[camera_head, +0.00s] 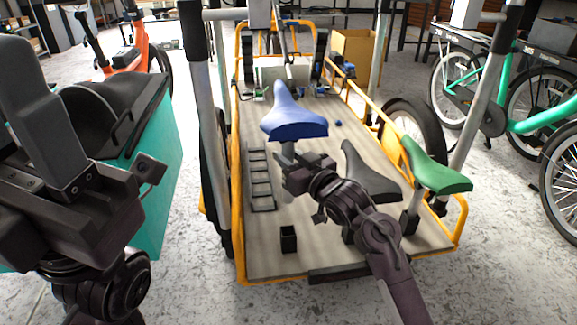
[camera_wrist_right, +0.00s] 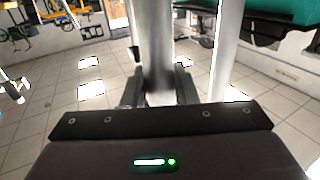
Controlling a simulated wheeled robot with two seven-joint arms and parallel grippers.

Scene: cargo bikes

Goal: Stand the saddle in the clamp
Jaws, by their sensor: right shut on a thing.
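A blue saddle (camera_head: 294,118) is upright above the cargo bike's deck, its grey post pointing down. My right gripper (camera_head: 290,172) is shut on that post; in the right wrist view the post (camera_wrist_right: 156,55) runs between the fingers. A small black square socket (camera_head: 288,240), which may be the clamp, stands on the deck nearer to me, below the gripper and apart from the saddle. My left gripper (camera_head: 95,195) is large at the left; I cannot tell its opening.
A green saddle (camera_head: 436,170) stands on a post at the deck's right edge. A dark grey saddle (camera_head: 368,178) is partly hidden behind my right arm. A black ladder-like frame (camera_head: 261,180) lies on the wooden deck (camera_head: 262,262). Yellow rails and upright poles border the deck.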

